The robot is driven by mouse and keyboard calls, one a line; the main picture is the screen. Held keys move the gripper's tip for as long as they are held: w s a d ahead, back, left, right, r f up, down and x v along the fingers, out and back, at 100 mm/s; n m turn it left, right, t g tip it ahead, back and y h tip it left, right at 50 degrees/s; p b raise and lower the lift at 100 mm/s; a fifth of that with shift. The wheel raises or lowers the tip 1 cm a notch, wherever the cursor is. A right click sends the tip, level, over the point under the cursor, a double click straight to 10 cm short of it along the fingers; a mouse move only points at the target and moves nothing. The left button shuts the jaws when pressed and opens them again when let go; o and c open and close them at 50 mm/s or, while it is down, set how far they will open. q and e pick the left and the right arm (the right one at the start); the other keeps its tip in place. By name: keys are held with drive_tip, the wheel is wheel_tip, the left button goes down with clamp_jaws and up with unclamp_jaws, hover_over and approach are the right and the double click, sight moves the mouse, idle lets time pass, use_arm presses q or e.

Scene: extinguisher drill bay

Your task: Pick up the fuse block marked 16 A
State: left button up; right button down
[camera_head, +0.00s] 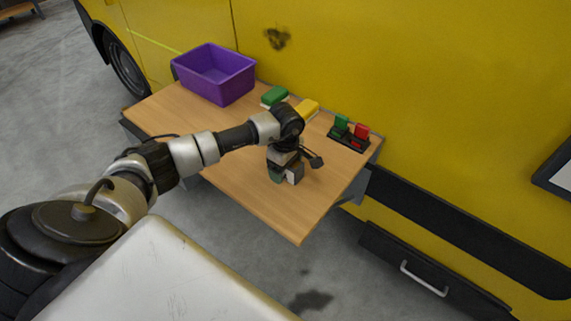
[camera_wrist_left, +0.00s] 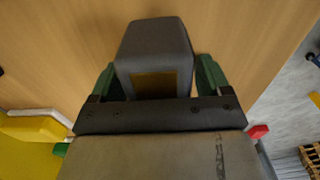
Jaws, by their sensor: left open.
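My left gripper (camera_head: 283,175) points down over the front part of the wooden table. In the left wrist view its two green fingers (camera_wrist_left: 158,78) stand apart, one on each side of a grey block (camera_wrist_left: 155,45) with a brownish patch. The block lies between the fingers, and the gripper is open. In the head view a greyish block (camera_head: 295,174) shows beside the green fingertip, partly hidden by the gripper. No 16 A marking is readable. A green block (camera_head: 341,123) and a red block (camera_head: 361,130) stand in a black holder (camera_head: 347,141) at the table's right end.
A purple bin (camera_head: 223,84) stands at the table's back left. A green-and-white item (camera_head: 274,96) and a yellow one (camera_head: 307,108) lie along the back, by the yellow vehicle wall (camera_head: 400,90). The table (camera_head: 300,217) is bare at its front right corner.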

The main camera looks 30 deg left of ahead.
use_arm(q)
drive_tip(key=c, duration=1.1)
drive_tip(key=shift+r, duration=0.1)
